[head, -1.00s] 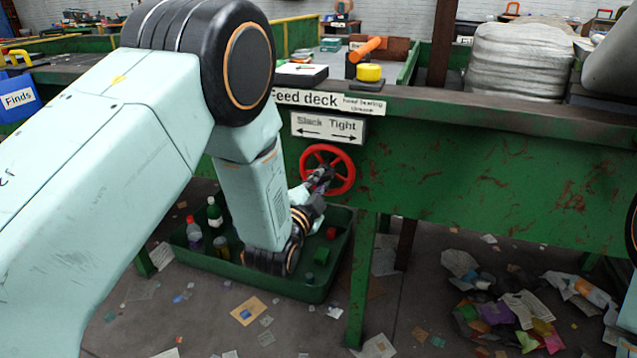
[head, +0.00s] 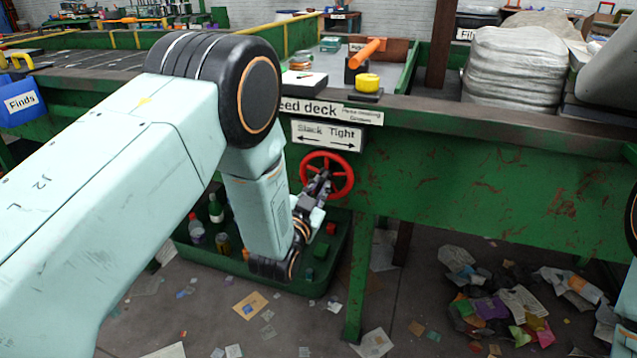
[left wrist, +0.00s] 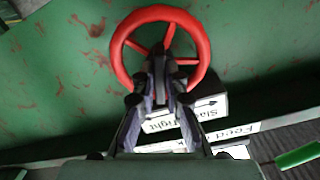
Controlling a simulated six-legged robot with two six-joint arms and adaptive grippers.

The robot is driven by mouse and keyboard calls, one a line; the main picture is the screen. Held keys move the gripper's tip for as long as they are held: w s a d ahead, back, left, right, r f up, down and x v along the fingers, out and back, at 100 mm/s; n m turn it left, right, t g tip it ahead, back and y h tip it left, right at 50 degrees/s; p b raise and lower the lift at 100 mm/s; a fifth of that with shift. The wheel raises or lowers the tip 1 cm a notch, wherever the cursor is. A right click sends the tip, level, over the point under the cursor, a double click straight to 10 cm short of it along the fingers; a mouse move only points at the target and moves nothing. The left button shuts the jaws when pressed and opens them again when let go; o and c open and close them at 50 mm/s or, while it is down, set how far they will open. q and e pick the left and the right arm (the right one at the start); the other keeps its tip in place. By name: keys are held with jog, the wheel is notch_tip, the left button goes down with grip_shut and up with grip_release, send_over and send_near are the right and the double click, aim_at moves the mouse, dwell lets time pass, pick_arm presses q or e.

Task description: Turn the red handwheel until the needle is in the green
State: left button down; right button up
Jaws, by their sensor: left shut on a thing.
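The red handwheel (head: 345,172) is mounted on the green side panel of the feed deck, below a white "Slack / Tight" sign (head: 327,136) with arrows. My left gripper (head: 318,186) is at the wheel's lower left part. In the left wrist view the wheel (left wrist: 204,48) fills the upper middle, and my gripper (left wrist: 159,82) is shut on it, its fingers covering the hub and part of the rim. No gauge, needle or green zone can be made out. My right gripper is not in view.
A green tray (head: 300,287) with bottles and blocks stands on the floor below the wheel. A yellow-topped item (head: 367,82) and an orange handle (head: 368,52) sit on the deck above. Litter (head: 500,305) lies on the floor at right.

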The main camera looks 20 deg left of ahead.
pick_arm(q)
jog(key=shift+n+p, duration=0.45)
jog(key=shift+n, duration=0.65)
jog(key=shift+f, duration=0.1)
jog(key=c, duration=1.4)
grip_release()
jog(key=s, duration=1.2)
jog(key=shift+a, duration=0.15)
jog(key=shift+a, duration=0.1)
